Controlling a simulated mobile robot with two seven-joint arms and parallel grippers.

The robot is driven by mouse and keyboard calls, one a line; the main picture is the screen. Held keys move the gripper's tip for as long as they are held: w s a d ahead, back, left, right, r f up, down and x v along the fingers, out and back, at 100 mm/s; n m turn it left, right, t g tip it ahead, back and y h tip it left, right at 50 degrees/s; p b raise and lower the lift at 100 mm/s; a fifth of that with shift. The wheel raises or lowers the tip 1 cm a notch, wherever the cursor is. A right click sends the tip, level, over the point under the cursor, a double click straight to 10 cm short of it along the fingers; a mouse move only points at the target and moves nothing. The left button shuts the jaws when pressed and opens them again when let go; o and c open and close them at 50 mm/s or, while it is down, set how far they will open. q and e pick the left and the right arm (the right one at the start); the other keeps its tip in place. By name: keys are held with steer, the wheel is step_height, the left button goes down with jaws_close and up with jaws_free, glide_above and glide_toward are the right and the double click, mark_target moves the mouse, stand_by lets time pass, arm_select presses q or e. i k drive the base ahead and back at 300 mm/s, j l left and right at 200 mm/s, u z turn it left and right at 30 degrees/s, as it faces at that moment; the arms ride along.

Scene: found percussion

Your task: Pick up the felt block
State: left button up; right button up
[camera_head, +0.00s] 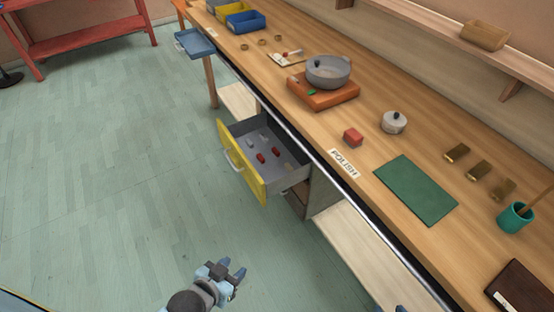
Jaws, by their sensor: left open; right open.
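A small red block (353,137), which looks like the felt block, sits on the wooden workbench (300,122) beside the white POLISH label (344,163). It stands clear of other things. My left gripper (233,270) is open and empty over the floor at the bottom, well below and left of the block in the picture. Only the fingertips of my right gripper (390,308) show at the bottom edge; it is open, far from the block.
A pot (328,72) stands on an orange base (325,96). A yellow-fronted drawer (241,165) is pulled out, with several small items inside. A teal cup (515,217) stands at right.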

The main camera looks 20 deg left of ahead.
mark_target(287, 166)
steer(key=i+j, duration=0.25)
steer(key=j, duration=0.15)
steer(key=i+j+u, duration=0.1)
steer(key=j, duration=0.3)
steer(key=i+z, duration=0.1)
steer(key=z, duration=3.05)
steer(key=u, duration=3.15)
steer(key=z, duration=0.2)
